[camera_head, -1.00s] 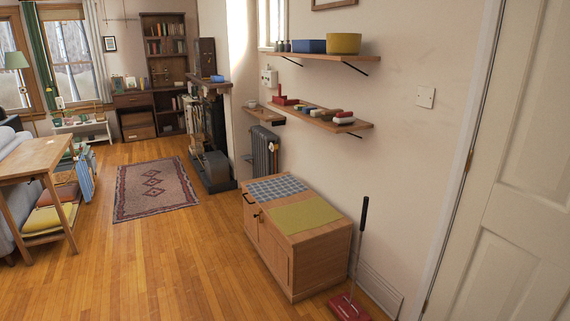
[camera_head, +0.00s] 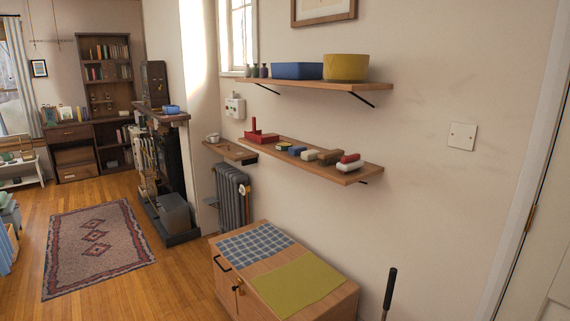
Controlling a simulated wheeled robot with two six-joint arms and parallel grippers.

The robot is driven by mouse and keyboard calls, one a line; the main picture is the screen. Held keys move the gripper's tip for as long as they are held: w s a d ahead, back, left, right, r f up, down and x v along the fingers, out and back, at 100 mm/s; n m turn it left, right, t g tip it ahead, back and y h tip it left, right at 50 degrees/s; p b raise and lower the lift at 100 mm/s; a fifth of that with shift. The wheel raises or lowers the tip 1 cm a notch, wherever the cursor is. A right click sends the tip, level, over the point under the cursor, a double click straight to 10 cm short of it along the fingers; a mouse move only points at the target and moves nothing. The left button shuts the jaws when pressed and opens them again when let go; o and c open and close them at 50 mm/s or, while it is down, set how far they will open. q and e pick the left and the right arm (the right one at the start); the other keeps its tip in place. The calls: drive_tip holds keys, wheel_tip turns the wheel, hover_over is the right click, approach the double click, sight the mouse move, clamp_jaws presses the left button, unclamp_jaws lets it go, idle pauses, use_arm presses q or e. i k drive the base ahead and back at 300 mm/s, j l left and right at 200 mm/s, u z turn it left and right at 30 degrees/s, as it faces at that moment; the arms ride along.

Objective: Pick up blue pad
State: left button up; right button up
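A row of several small pads lies on the lower wall shelf (camera_head: 315,166). A small blue pad (camera_head: 297,151) is in the left part of that row, with a dark green and blue piece (camera_head: 283,146) to its left. An olive pad (camera_head: 310,155), a tan one (camera_head: 330,157), a red one (camera_head: 350,158) and a white one (camera_head: 347,167) are to its right. The pads are small in view, so their exact shapes and whether they touch are hard to tell. Neither of my grippers is in view.
A low wooden cabinet (camera_head: 337,304) with a blue checked cloth (camera_head: 254,242) and an olive cloth (camera_head: 298,284) stands below. The upper shelf holds a blue box (camera_head: 297,71) and a yellow bowl (camera_head: 345,67). A dark upright handle (camera_head: 390,287) stands right of the cabinet. Open floor is left.

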sight(294, 151)
drive_tip(key=i+j+z, duration=0.25)
drive_tip(key=j, duration=0.35)
drive_tip(key=i+u, duration=0.1)
drive_tip(key=u, duration=1.55)
drive_tip(key=z, duration=1.65)
drive_tip(key=i+j, duration=0.5)
